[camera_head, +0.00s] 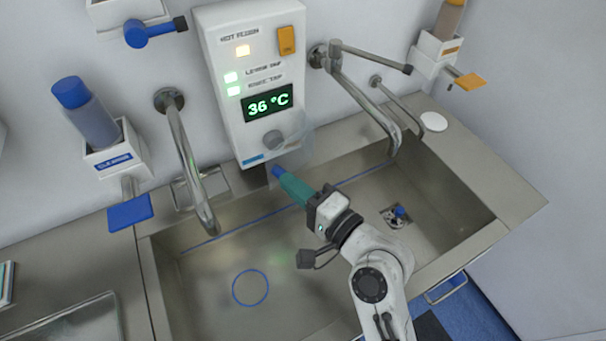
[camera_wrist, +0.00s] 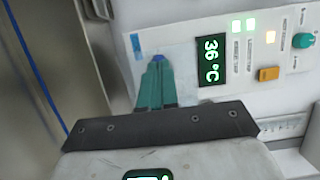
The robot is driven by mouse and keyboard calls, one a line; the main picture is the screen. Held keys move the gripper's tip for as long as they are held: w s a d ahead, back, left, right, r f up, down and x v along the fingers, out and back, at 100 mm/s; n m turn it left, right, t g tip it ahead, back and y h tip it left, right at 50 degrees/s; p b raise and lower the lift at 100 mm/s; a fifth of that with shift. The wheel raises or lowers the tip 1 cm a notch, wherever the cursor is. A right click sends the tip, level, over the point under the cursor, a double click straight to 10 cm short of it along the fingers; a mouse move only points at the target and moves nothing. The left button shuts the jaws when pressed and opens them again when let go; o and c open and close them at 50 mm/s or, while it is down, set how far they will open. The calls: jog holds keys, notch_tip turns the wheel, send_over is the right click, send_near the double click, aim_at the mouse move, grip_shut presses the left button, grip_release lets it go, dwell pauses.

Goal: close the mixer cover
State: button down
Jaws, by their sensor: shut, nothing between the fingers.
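The mixer cover (camera_head: 297,153) is a clear, faint panel at the lower front of the white control box. It seems to stand out from the box, in front of the grey round knob (camera_head: 273,138); its exact angle is hard to tell. My gripper (camera_head: 278,172) has teal fingers with blue tips, pressed together and empty. The tips are at the cover's lower left edge; I cannot tell whether they touch it. In the wrist view my gripper (camera_wrist: 158,59) points at the box's blue-marked end, and the cover's outline is too faint to make out surely.
The control box (camera_head: 225,60) has a 36 °C display (camera_head: 268,103) and an orange switch (camera_head: 287,41). Metal spouts (camera_head: 188,160) (camera_head: 372,110) flank it over the steel sink (camera_head: 210,285). A cleanser dispenser (camera_head: 115,160) is at left. The sink is mostly clear.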

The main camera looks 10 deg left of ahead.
jog(key=shift+w+a+r+p, duration=0.1)
jog(key=shift+a+p, duration=0.1)
jog(key=shift+a, duration=0.55)
jog(key=shift+w+a+f+p, duration=0.1)
jog(key=shift+w+a+p, duration=0.1)
jog(key=shift+a, duration=0.55)
jog(key=shift+w+a+r+p, duration=0.1)
jog(key=shift+a+p, duration=0.1)
jog(key=shift+a, duration=0.7)
jog(key=shift+s, duration=0.15)
